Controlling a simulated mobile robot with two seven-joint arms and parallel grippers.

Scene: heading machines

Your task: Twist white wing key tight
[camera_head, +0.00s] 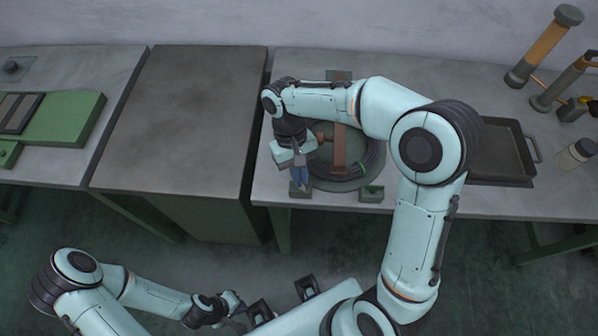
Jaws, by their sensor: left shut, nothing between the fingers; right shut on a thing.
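A round dark fixture (322,168) with a brown bar (339,150) across it sits on the middle bench. My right gripper (300,178) points down at the fixture's front left edge, just above a small green block (299,190). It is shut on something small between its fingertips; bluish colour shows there. The gripper hides most of it, and I cannot make out a white wing key clearly. My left gripper (236,303) is shut and empty, low in front of the benches near my body, far from the fixture.
A dark tray (501,150) lies to the right, with upright tools (543,48) and a bottle (576,153) beyond. A bare cabinet top (190,110) and a green machine part (68,120) are at left.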

